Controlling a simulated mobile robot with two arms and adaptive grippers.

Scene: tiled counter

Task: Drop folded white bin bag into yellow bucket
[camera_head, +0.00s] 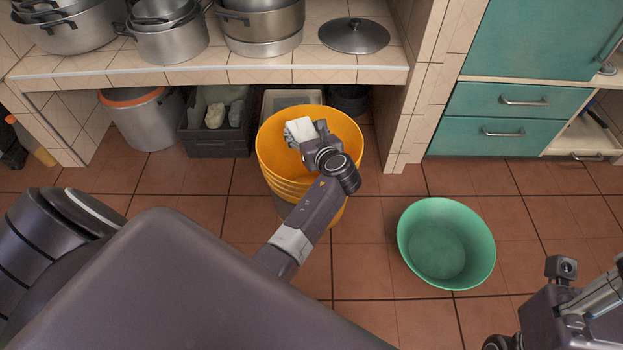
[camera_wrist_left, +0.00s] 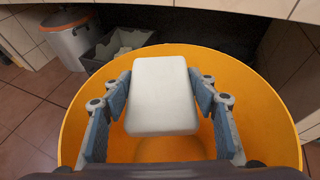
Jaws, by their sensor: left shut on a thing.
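The yellow bucket (camera_head: 349,135) stands on the tiled floor in front of the counter. Its orange-yellow inside also fills most of the left wrist view (camera_wrist_left: 265,110). The folded white bin bag (camera_head: 299,129) is a small white block between the fingers of my left gripper (camera_head: 305,137). In the left wrist view the fingers (camera_wrist_left: 162,100) press on both sides of the bag (camera_wrist_left: 162,85), which is over the bucket's opening. The exact height above the rim is hard to tell. Part of my right arm shows at the lower right in the head view; its fingertips are not clearly visible.
A green basin (camera_head: 446,243) sits on the floor to the right. A dark crate (camera_head: 216,140) and a grey bin with an orange rim (camera_head: 142,118) stand under the counter. Pots and a lid (camera_head: 354,36) are on the counter (camera_head: 230,77), close behind the bucket.

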